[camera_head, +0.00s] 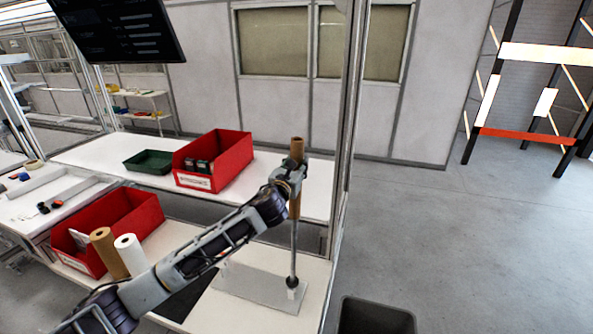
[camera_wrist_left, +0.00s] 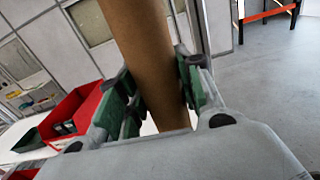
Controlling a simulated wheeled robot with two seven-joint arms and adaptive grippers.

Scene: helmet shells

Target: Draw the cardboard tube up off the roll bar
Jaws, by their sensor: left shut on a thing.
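The brown cardboard tube (camera_head: 296,151) stands upright in the head view, and it also fills the middle of the left wrist view (camera_wrist_left: 146,62). My left gripper (camera_head: 291,173) is shut on the tube, with a finger on each side of it. The tube's lower end shows below the gripper. The thin metal roll bar (camera_head: 293,250) rises from a pale base plate (camera_head: 258,289) on the table and meets the tube's lower end. Whether the bar's top is still inside the tube is hidden. My right gripper is not in view.
A brown roll (camera_head: 108,252) and a white roll (camera_head: 131,255) stand beside a red bin (camera_head: 145,215) at the left. Another red bin (camera_head: 232,160) and a green tray (camera_head: 148,162) sit on the far table. A dark waste bin (camera_head: 375,316) stands on the floor at right.

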